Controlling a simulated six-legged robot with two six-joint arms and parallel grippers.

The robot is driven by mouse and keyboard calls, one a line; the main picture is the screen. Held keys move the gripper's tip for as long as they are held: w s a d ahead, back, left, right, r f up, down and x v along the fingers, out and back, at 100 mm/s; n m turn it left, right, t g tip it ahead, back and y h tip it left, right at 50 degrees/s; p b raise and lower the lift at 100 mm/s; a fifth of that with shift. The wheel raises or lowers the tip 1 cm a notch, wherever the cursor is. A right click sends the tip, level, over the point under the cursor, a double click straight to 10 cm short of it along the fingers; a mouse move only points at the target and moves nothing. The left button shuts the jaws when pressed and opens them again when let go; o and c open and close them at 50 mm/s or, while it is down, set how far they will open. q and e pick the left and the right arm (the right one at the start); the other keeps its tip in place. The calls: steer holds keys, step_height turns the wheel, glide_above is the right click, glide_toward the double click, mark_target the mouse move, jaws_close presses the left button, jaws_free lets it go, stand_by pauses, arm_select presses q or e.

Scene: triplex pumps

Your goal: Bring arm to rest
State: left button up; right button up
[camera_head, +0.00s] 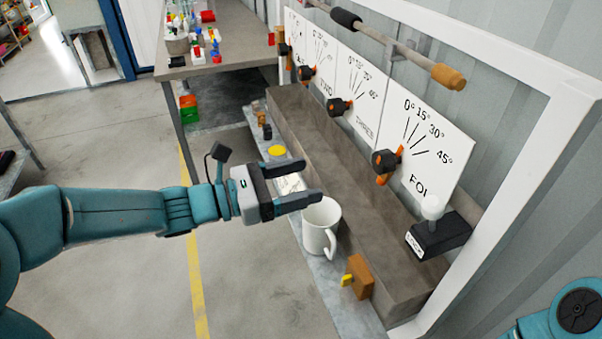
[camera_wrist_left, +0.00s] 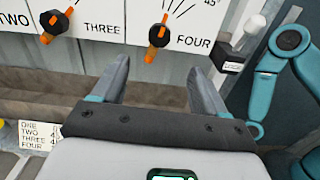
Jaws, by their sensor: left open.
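My left arm (camera_head: 130,212) reaches in from the left in the head view. Its gripper (camera_head: 312,182) is open and empty, with the fingers pointing right, above the bench shelf and close to the white mug (camera_head: 321,228). In the left wrist view the two fingers (camera_wrist_left: 157,85) stand apart with nothing between them, pointing towards the wall panels. My right arm (camera_head: 572,312) shows only in part at the lower right corner of the head view. It also shows in the left wrist view (camera_wrist_left: 266,92), where I cannot make out its gripper.
Panels with angle marks and orange-black knobs (camera_head: 386,160) line the wall behind a grey trough (camera_head: 340,165). A black box with a white knob (camera_head: 438,234) sits at the right end. A wooden block (camera_head: 360,277) and yellow button (camera_head: 277,151) are on the shelf. The floor at left is clear.

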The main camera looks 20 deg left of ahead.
arm_select(q)
steer(key=shift+f, duration=0.1)
steer(key=s+f+m+g+y+p, duration=0.1)
steer(key=s+f+m+g+y, duration=0.2)
steer(key=f, duration=0.9)
steer(key=s+f+m+g+y+p, duration=0.2)
steer(key=s+f+m+g+y, duration=0.1)
steer(key=s+f+m, duration=0.7)
steer(key=s+d+f+m+g+y+p, duration=0.1)
steer(key=s+f+m+g+y, duration=0.3)
steer(key=f, duration=1.2)
steer(key=s+m+p, duration=0.1)
steer(key=s+m, duration=0.2)
steer(key=m, duration=0.2)
steer(key=shift+m+y, duration=0.3)
steer(key=shift+m, duration=0.1)
arm_select(e)
step_height(320, 180, up, 6)
steer(key=shift+f, duration=0.25)
arm_select(q)
steer(key=shift+d, duration=0.1)
arm_select(e)
steer(key=shift+c, duration=0.4)
